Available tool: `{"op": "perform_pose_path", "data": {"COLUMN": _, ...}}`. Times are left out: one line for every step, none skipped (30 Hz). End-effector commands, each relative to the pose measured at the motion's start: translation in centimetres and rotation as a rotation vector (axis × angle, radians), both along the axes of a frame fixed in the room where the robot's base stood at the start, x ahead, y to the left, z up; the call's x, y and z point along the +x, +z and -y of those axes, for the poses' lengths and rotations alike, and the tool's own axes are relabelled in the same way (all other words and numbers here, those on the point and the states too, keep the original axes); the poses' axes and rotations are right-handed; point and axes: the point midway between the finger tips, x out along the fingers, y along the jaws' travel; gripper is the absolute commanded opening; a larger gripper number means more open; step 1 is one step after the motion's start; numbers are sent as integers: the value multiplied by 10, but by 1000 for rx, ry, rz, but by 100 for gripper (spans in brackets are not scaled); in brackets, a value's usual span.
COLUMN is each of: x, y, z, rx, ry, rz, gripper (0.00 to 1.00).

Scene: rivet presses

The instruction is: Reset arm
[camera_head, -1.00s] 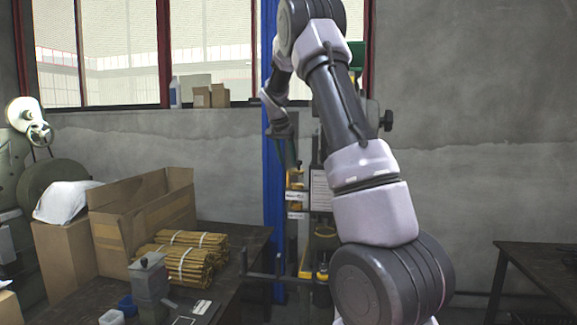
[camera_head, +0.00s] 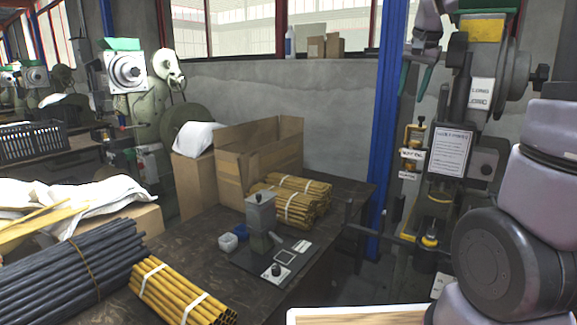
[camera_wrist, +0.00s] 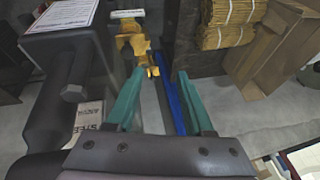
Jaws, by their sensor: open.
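My gripper (camera_head: 415,92) hangs at the upper right of the head view, with its green fingers pointing down, apart and with nothing seen between them. In the wrist view the two green fingers of my gripper (camera_wrist: 161,73) stand wide apart over empty space. In the head view my gripper shows between the blue post (camera_head: 388,130) and the grey rivet press (camera_head: 487,122). My upper arm link is partly cut off at the right edge.
The press carries a white paper sheet (camera_head: 451,150) and yellow parts. A dark table (camera_head: 205,250) holds yellow rod bundles (camera_head: 175,290) and a small grey press (camera_head: 260,215). An open cardboard box (camera_head: 230,165) stands behind. A white-edged tray (camera_head: 300,316) shows at the bottom.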

Motion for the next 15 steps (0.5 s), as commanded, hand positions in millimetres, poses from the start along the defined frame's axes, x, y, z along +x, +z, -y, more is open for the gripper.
{"op": "perform_pose_path", "data": {"x": -25, "y": 8, "z": -8, "rx": 16, "ry": 30, "rz": 24, "gripper": 52}}
{"op": "perform_pose_path", "data": {"x": -38, "y": 10, "z": -13, "rx": 22, "ry": 50, "rz": 37, "gripper": 52}}
{"op": "perform_pose_path", "data": {"x": -55, "y": 13, "z": -21, "rx": 32, "ry": 77, "rz": 53, "gripper": 52}}
{"op": "perform_pose_path", "data": {"x": -68, "y": 14, "z": -26, "rx": 38, "ry": 96, "rz": 65, "gripper": 52}}
{"op": "perform_pose_path", "data": {"x": -82, "y": 15, "z": -31, "rx": 44, "ry": 116, "rz": 77, "gripper": 52}}
{"op": "perform_pose_path", "data": {"x": -99, "y": 15, "z": -38, "rx": 48, "ry": 143, "rz": 95, "gripper": 52}}
{"op": "perform_pose_path", "data": {"x": -112, "y": 15, "z": -43, "rx": 52, "ry": 162, "rz": 108, "gripper": 52}}
{"op": "perform_pose_path", "data": {"x": -125, "y": 14, "z": -48, "rx": 54, "ry": 181, "rz": 121, "gripper": 52}}
{"op": "perform_pose_path", "data": {"x": -141, "y": 12, "z": -54, "rx": 55, "ry": 205, "rz": 137, "gripper": 52}}
{"op": "perform_pose_path", "data": {"x": -153, "y": 10, "z": -58, "rx": 57, "ry": 222, "rz": 149, "gripper": 52}}
{"op": "perform_pose_path", "data": {"x": -164, "y": 8, "z": -62, "rx": 56, "ry": 239, "rz": 161, "gripper": 52}}
{"op": "perform_pose_path", "data": {"x": -177, "y": 4, "z": -67, "rx": 56, "ry": 259, "rz": 175, "gripper": 52}}
{"op": "perform_pose_path", "data": {"x": -186, "y": 1, "z": -71, "rx": 53, "ry": 274, "rz": 186, "gripper": 52}}
{"op": "perform_pose_path", "data": {"x": -195, "y": -2, "z": -74, "rx": 51, "ry": 286, "rz": 194, "gripper": 52}}
{"op": "perform_pose_path", "data": {"x": -204, "y": -5, "z": -77, "rx": 50, "ry": 301, "rz": 206, "gripper": 52}}
